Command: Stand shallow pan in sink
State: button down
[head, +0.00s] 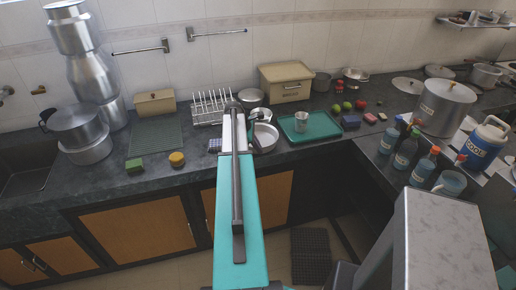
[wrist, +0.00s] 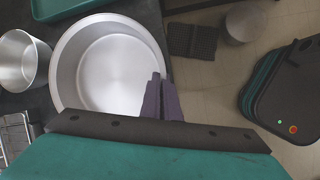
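The shallow pan (wrist: 108,68) is a round, empty metal pan with a wide rim. In the head view the pan (head: 265,138) is partly hidden behind my arm, near the counter's front edge. My gripper (wrist: 158,78) has its two dark fingers close together at the pan's right rim in the wrist view, and they appear closed on that rim. In the head view my gripper is mostly hidden by my arm. I cannot tell whether the pan touches the counter. The sink (head: 30,168) is a dark basin at the far left of the counter.
Stacked pots (head: 82,135), a green drying mat (head: 155,139), a sponge (head: 134,165) and a yellow round item (head: 177,159) lie between sink and arm. A dish rack (head: 210,107) stands behind. A green tray (head: 325,128) holding a metal cup (head: 301,121) is right of the pan.

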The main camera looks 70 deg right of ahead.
jog(key=shift+f, duration=0.1)
jog(key=c, duration=2)
grip_release()
jog(key=shift+r, duration=0.25)
jog(key=shift+b+v, duration=1.4)
jog(key=shift+v, duration=4.5)
jog(key=shift+o, duration=0.3)
